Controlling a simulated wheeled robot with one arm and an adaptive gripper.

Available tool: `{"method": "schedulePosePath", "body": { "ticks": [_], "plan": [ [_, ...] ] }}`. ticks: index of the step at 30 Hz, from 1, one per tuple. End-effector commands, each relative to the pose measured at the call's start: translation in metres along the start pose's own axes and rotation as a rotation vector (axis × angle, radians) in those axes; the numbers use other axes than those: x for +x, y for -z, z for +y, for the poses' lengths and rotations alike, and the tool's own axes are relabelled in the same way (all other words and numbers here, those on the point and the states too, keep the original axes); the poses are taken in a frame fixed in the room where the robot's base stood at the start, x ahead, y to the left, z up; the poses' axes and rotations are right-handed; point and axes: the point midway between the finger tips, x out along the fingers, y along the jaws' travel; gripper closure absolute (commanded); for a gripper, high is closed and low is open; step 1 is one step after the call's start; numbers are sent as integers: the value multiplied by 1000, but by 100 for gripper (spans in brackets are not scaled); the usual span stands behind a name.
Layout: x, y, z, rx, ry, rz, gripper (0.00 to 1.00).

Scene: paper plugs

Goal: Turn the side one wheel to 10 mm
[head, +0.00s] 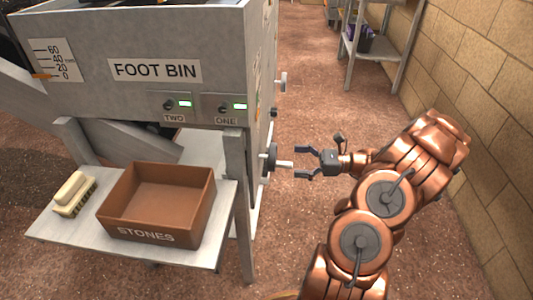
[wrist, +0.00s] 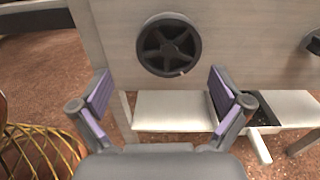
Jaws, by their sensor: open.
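A dark spoked handwheel (head: 271,158) is on the right side of the grey machine, low down, with a pale stub pointing out toward my gripper. In the wrist view the wheel (wrist: 148,45) faces me, above and ahead of the fingers. My gripper (head: 303,162) is open and empty, just right of the stub; whether they touch is unclear. Its spread fingers show in the wrist view (wrist: 160,88). A millimetre scale (head: 56,60) on the machine's front has an orange pointer (head: 41,76) close to 0. Writing on the side panel is too slanted to read.
The machine's front (head: 120,98) reads FOOT BIN, with switches TWO (head: 168,105) and ONE (head: 224,108), each beside a green light. A brown STONES box (head: 203,205) and a brush (head: 73,192) stand on a low table (head: 60,236). A brick wall (head: 455,60) bounds the right.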

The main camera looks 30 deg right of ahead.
Motion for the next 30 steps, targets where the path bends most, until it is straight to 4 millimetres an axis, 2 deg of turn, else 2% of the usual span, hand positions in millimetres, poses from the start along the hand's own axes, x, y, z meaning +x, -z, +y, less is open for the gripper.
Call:
{"method": "schedulePosePath", "body": {
  "ticks": [2,5,18,24,30],
  "plan": [
    [-6,4,-3,10,21,-9,0],
    [-4,5,-5,13,28,-13,0],
    [55,5,-6,10,25,-10,0],
    [68,4,-6,11,26,-11,0],
    [70,3,-7,11,27,-11,0]
  ]
}}
